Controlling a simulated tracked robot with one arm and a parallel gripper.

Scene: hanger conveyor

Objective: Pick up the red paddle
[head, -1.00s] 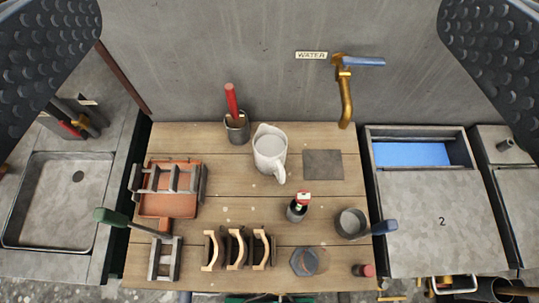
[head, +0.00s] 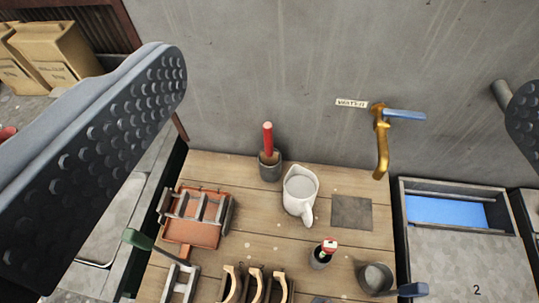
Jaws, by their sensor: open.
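The red paddle (head: 267,139) stands upright in a dark cup (head: 270,168) at the back of the wooden table, near the wall. Only its red handle shows above the rim; its lower part is hidden in the cup. My gripper (head: 345,115) is open and empty. Its left finger is large at the left of the picture, and its right finger shows only at the right edge. The paddle appears between the fingers and beyond them, untouched.
A white pitcher (head: 299,192) stands just right of the cup. A brass tap (head: 382,145) sticks out from the wall. An orange tray with a metal rack (head: 197,228) is at left. A small cup with a red-topped item (head: 322,254) and a pan (head: 374,277) are nearer.

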